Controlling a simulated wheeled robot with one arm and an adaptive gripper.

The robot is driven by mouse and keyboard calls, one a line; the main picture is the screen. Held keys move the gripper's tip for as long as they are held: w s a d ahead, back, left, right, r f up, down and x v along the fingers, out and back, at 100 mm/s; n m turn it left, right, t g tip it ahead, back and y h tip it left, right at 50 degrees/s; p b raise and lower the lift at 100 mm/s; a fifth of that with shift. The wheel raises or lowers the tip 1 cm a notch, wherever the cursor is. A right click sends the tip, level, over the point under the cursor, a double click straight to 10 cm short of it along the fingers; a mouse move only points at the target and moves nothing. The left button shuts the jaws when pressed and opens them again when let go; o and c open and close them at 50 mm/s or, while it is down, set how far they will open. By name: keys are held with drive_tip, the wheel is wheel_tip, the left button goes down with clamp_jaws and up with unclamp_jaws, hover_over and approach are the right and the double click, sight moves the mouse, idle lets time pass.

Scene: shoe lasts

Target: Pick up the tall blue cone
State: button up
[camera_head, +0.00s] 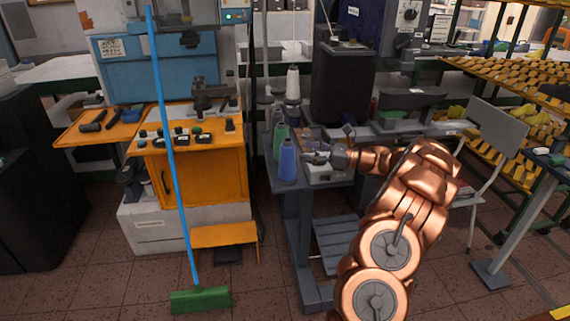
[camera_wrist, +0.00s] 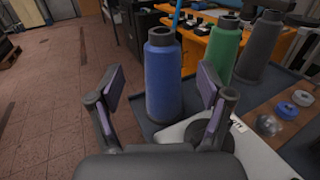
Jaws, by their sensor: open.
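The tall blue cone (camera_head: 287,161) stands upright near the front left corner of a grey cart shelf in the head view. In the wrist view the blue cone (camera_wrist: 163,78) stands just ahead, with its lower part seen between the two open fingers. My gripper (camera_head: 318,158) is close to the right of the cone in the head view. My gripper (camera_wrist: 160,86) is open and empty in the wrist view, and I cannot tell whether a finger touches the cone.
A green cone (camera_wrist: 222,50) stands beside the blue one, with a dark grey cone (camera_wrist: 259,48) beyond it. A white box (camera_head: 322,173) lies under my gripper. Small round pieces (camera_wrist: 287,110) lie on a brown board to the right. Open floor (camera_wrist: 50,110) lies left of the cart.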

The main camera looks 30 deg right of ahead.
sight(288, 148)
drive_tip(key=shift+f+p+x, duration=0.15)
drive_tip(key=shift+p+x, duration=0.3)
drive_tip(key=shift+x, duration=1.25)
drive_tip(key=shift+f+p+x, duration=0.15)
drive_tip(key=shift+p+x, duration=0.3)
drive_tip(key=shift+x, duration=1.25)
drive_tip(key=shift+w+d, duration=0.1)
drive_tip(key=shift+w, duration=0.05)
clamp_jaws()
